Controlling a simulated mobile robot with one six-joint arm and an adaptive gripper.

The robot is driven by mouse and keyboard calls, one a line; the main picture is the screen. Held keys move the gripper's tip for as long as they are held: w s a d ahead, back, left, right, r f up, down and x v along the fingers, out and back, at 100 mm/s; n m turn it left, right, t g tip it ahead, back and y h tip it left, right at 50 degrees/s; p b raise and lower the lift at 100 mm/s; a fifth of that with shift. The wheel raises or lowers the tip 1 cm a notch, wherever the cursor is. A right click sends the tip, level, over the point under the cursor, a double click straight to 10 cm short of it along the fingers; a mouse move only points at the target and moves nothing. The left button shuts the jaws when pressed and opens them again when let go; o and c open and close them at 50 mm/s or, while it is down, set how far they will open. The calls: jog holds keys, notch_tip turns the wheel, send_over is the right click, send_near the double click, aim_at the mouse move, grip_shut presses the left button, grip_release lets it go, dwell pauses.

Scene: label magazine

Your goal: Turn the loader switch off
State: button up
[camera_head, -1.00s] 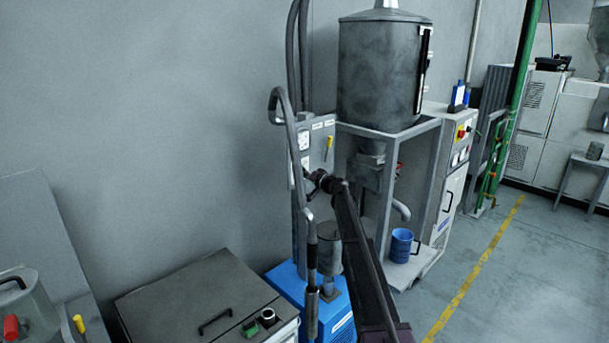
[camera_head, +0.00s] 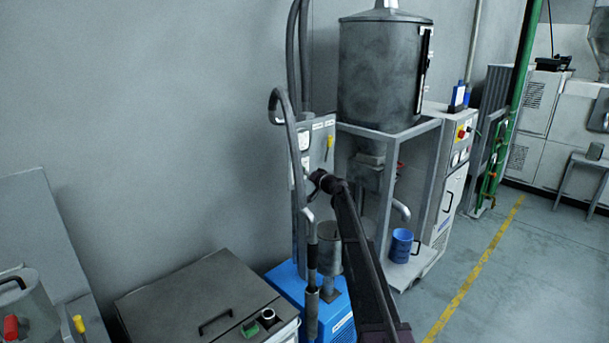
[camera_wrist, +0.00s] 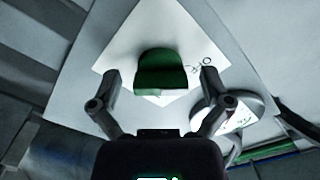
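A green switch knob (camera_wrist: 160,68) sits on a white label plate (camera_wrist: 124,48) in the wrist view. Printed letters that seem to read "Off" lie to the right of the knob. My gripper (camera_wrist: 162,80) is open, with one finger on each side of the knob and visible gaps between. The knob is hidden there behind my gripper.
A round gauge (camera_wrist: 236,112) is close to the right finger. Hoses (camera_head: 290,130) run down the left of the box. A large hopper (camera_head: 378,75) on a frame stands to the right. A grey chest (camera_head: 190,298) stands at lower left. Open floor (camera_head: 510,270) lies right.

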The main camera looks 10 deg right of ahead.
jog(key=shift+s+d, duration=0.1)
jog(key=v, duration=1.1)
jog(key=shift+s+d, duration=0.15)
jog(key=shift+s, duration=0.2)
dwell(0.4)
